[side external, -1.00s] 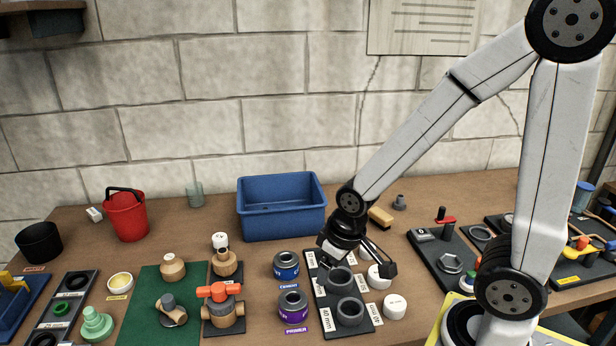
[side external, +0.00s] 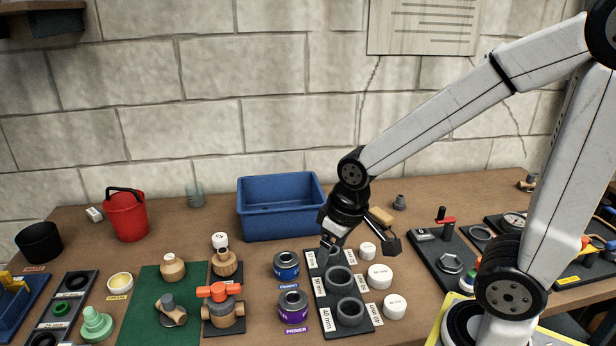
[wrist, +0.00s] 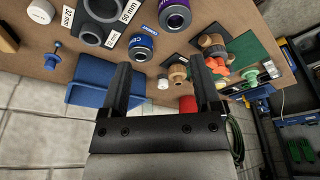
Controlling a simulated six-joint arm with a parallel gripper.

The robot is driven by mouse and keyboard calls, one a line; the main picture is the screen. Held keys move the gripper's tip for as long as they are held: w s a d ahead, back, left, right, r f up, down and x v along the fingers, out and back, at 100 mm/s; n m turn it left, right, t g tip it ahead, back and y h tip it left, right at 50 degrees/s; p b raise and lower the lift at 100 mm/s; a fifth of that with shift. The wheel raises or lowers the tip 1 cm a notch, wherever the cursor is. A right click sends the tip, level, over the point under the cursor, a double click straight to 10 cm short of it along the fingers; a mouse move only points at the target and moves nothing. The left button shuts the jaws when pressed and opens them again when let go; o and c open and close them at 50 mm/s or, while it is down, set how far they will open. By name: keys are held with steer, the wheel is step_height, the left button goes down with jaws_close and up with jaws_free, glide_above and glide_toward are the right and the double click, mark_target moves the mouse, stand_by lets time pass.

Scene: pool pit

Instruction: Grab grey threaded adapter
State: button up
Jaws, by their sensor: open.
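A small grey stepped fitting (side external: 399,202), which looks like the threaded adapter, stands on the bench right of the blue bin; its thread is too small to make out. My gripper (side external: 360,244) is open and empty, tilted above the back end of the black socket tray, to the left of and nearer the camera than the fitting. In the wrist view my two fingers (wrist: 160,65) are spread with nothing gripped between them. I cannot pick out the grey fitting for sure in the wrist view.
The blue bin (side external: 282,222) stands behind and left of my gripper. The black tray (side external: 318,290) with grey rings lies below it, with white caps (side external: 380,276) alongside. A tan block (side external: 381,217) is close to the right finger. Bare bench lies around the grey fitting.

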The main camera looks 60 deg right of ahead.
steer(key=w+d+n+g+h, duration=0.2)
steer(key=w+d+n+h, duration=0.15)
steer(key=w+d, duration=0.6)
steer(key=n+g+h, duration=0.7)
steer(key=g, duration=0.2)
glide_above(401, 196)
steer(key=w+a, duration=0.4)
steer(key=a, duration=0.1)
steer(key=f, duration=1.4)
steer(key=shift+s+d+f, duration=0.2)
steer(key=shift+d+f, duration=0.1)
steer(key=shift+d, duration=0.05)
steer(key=shift+f, duration=0.35)
steer(key=shift+d, duration=0.1)
steer(key=shift+x, duration=1.25)
